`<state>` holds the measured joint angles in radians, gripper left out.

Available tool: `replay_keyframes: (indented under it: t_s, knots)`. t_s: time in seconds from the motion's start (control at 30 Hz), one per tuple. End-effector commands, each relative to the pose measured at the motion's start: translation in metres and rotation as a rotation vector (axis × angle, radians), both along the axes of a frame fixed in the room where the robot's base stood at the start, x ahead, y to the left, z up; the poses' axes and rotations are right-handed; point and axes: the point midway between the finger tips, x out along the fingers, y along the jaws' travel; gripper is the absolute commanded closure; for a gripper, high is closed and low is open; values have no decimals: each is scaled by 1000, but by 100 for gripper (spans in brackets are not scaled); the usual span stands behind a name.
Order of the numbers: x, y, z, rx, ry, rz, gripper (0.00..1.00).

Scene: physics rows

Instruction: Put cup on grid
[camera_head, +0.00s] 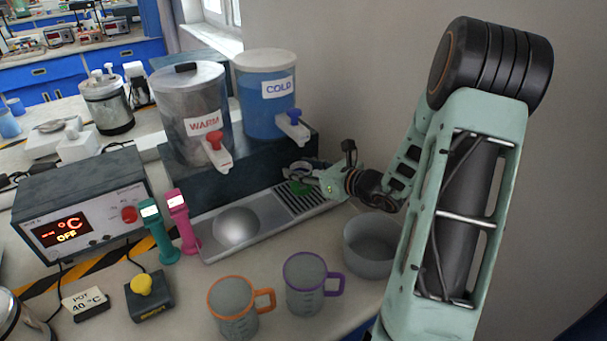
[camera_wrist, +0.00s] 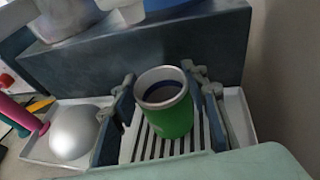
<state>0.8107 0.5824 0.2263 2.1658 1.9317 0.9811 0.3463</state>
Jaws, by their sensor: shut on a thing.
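The green cup (camera_wrist: 172,118) has a pale metal rim and a dark inside, and is upright between the two fingers of my gripper (camera_wrist: 165,92). My gripper is shut on it. In the head view my gripper (camera_head: 308,177) is under the COLD dispenser, and only a little green of the cup (camera_head: 300,188) shows. The slotted grid (camera_wrist: 150,152) lies below the cup, at the right end of the metal tray; in the head view it shows too (camera_head: 318,202). Whether the cup's base touches the grid is hidden.
The COLD dispenser (camera_head: 267,100) and the WARM dispenser (camera_head: 192,115) stand behind the tray. A silver dome (camera_head: 237,227) sits on the tray's left part. An orange-rimmed mug (camera_head: 234,308), a purple-rimmed mug (camera_head: 305,285) and a grey bowl (camera_head: 370,247) stand in front.

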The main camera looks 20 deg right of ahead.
Motion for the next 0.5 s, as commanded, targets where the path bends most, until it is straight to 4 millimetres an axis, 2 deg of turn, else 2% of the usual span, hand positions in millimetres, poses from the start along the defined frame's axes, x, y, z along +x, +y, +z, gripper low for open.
replay_keyframes:
  t_s: [0.07, 0.5]
  knots:
    - [-1, 2, -10, -1, -2, -3, 83]
    - [-1, 3, -15, -2, -2, -4, 83]
